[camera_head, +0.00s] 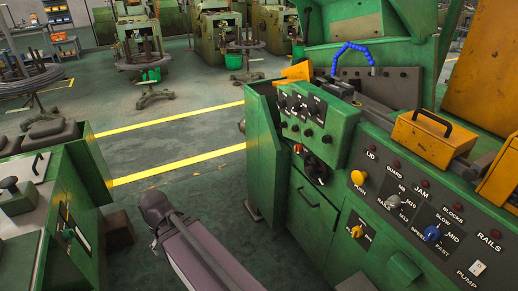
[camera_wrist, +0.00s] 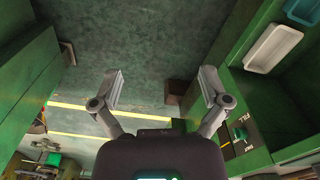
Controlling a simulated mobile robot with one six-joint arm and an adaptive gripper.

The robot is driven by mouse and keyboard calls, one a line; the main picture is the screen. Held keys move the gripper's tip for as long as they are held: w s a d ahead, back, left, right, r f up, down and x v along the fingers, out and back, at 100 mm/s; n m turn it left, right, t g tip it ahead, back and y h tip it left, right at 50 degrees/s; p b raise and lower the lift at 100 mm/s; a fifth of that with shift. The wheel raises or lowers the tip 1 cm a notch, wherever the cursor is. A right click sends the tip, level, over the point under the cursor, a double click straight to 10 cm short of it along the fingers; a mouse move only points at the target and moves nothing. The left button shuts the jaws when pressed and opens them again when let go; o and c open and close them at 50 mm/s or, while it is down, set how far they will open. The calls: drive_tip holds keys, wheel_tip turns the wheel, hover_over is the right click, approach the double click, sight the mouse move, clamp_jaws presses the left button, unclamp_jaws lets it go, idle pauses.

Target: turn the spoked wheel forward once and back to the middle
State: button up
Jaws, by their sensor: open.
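The spoked wheel (camera_head: 316,169) is small and dark, with a reddish part near its hub. It sits on the front of the green machine, below the panel of black knobs, in the head view. I cannot make out its turn angle. I do not see the wheel in the wrist view. My gripper (camera_wrist: 162,84) is open in the wrist view, with its two fingers wide apart and nothing between them. Below it lies green floor. In the head view my arm shows at the bottom centre, left of the machine and apart from the wheel; the fingers cannot be made out there.
The control panel has a blue knob (camera_head: 432,233). A green cabinet (camera_head: 72,214) stands at left. Open floor (camera_head: 185,135) with yellow lines lies between.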

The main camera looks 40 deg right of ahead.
drive_tip(key=w+d+f+m+h+b, duration=0.2)
drive_tip(key=d+f+m+b, duration=0.15)
drive_tip(key=d, duration=0.35)
drive_tip(key=w+d+f+m+h+b, duration=0.2)
drive_tip(key=d+b, duration=0.2)
drive_tip(key=d, duration=0.3)
drive_tip(key=m+g+h+b, duration=0.5)
drive_tip(key=m+h+b, duration=0.9)
drive_tip(key=b, duration=0.5)
approach(307, 172)
drive_tip(key=shift+w+a+r+m+y, duration=0.1)
drive_tip(key=shift+w+a+m+y, duration=0.2)
drive_tip(key=shift+w+a+m, duration=0.25)
drive_tip(key=shift+s, duration=0.1)
drive_tip(key=x, duration=1.3)
drive_tip(key=shift+s+d, duration=0.15)
drive_tip(key=shift+d, duration=0.2)
clamp_jaws()
